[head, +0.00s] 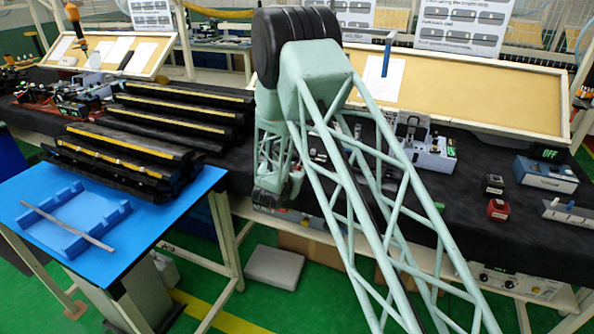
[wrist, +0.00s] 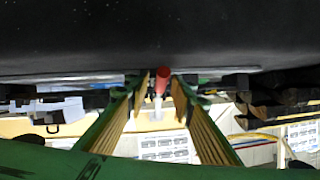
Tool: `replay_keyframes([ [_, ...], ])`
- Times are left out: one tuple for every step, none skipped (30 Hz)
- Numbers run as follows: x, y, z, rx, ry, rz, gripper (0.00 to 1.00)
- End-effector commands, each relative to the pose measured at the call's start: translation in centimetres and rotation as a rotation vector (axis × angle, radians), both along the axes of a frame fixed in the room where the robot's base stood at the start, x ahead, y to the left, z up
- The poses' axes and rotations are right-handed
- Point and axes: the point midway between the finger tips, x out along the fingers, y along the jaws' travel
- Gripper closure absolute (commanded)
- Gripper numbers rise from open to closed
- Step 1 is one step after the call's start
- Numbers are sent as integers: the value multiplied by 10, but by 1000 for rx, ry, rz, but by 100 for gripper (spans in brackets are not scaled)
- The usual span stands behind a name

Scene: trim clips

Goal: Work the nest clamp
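My gripper shows in the wrist view (wrist: 161,92) as two green fingers with ribbed tan pads. They stand apart on either side of a red handle-like tip (wrist: 161,78), with a small gap visible at each side. I cannot tell for sure that this red tip belongs to the nest clamp. In the head view the wrist end of my arm (head: 272,192) hangs low at the front edge of the black bench, and the fingertips cannot be made out. My arm hides the bench behind it. A fixture with black and metal parts (head: 432,153) stands right of my arm.
Black trim pieces with yellow strips (head: 165,125) are stacked left of my arm. A blue table (head: 150,235) bears a blue tray (head: 85,235) with a thin bar across it. A box reading OFF (head: 546,175) and a small red box (head: 498,209) stand on the bench at right.

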Motion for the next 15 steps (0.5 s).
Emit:
replay_keyframes([
  [2,0,-1,0,0,0,78],
  [3,-1,-2,0,1,0,78],
  [3,-1,-2,-1,1,1,78],
  [4,-1,-2,-1,1,1,78],
  [4,-1,-2,-1,1,1,78],
  [4,-1,-2,0,1,0,78],
  [4,-1,-2,-1,1,1,78],
  [5,-1,-2,0,1,0,78],
  [4,-1,-2,0,1,0,78],
  [5,-1,-2,0,1,0,78],
  [4,-1,-2,0,1,0,78],
  [4,-1,-2,0,1,0,78],
  [4,-1,-2,0,1,0,78],
  [4,-1,-2,0,1,0,80],
  [4,-1,-2,0,1,0,84],
])
